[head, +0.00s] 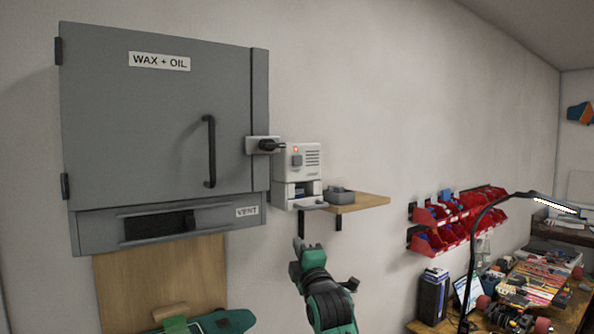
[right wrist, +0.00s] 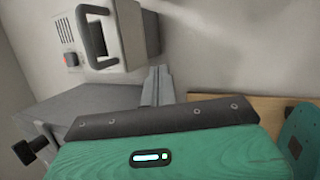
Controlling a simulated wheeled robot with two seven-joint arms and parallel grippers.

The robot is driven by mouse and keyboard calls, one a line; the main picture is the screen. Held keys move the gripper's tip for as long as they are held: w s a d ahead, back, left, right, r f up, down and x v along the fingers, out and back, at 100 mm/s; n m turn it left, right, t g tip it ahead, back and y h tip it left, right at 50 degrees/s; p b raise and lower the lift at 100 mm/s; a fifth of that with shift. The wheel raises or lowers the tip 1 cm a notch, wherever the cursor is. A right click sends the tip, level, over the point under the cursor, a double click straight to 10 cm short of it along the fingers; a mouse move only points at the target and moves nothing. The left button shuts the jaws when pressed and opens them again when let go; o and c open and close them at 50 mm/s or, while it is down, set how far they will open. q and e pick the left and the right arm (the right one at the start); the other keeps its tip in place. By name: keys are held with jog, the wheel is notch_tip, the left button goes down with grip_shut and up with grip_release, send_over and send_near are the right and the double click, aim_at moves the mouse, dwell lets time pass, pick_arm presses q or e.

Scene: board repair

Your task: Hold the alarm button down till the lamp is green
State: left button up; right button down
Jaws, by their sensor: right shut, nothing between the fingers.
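The white alarm box (head: 312,160) is mounted on the wall right of the grey cabinet. Its small lamp (head: 295,149) glows red, with a square grey button (head: 297,160) just below it. My left gripper cannot be made out.
The grey cabinet (head: 150,110) with a black handle and latch (head: 268,146) stands close left of the box. A wooden shelf (head: 365,202) juts out at right, holding a grey object (head: 340,195). Red bins (head: 430,240) and a cluttered bench are farther right. The wall between is bare.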

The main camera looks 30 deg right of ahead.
jog(key=s+d+r+t+h, duration=0.1)
jog(key=s+r, duration=0.2)
jog(key=r, duration=0.3)
jog(key=s+d+r+n+t+h, duration=0.1)
jog(key=s+r, duration=0.1)
jog(key=r, duration=0.5)
jog(key=s+d+r+t+h, duration=0.1)
jog(key=s+r, duration=0.2)
jog(key=r, duration=0.3)
jog(key=shift+s+r+t+h, duration=0.3)
jog(key=shift+r+h, duration=0.1)
jog(key=shift+w, duration=0.1)
jog(key=p, duration=0.1)
send_near(300, 155)
notch_tip(300, 155, up, 4)
jog(key=w+d, duration=0.2)
jog(key=shift+w+a, duration=0.15)
jog(key=shift+w, duration=0.3)
jog(key=shift+w+r, duration=0.1)
jog(key=shift+w, duration=0.05)
jog(key=shift+w+p, duration=0.3)
jog(key=shift+w+a, duration=0.1)
jog(key=shift+w, duration=0.3)
dwell(2.4)
jog(key=shift+s, duration=0.85)
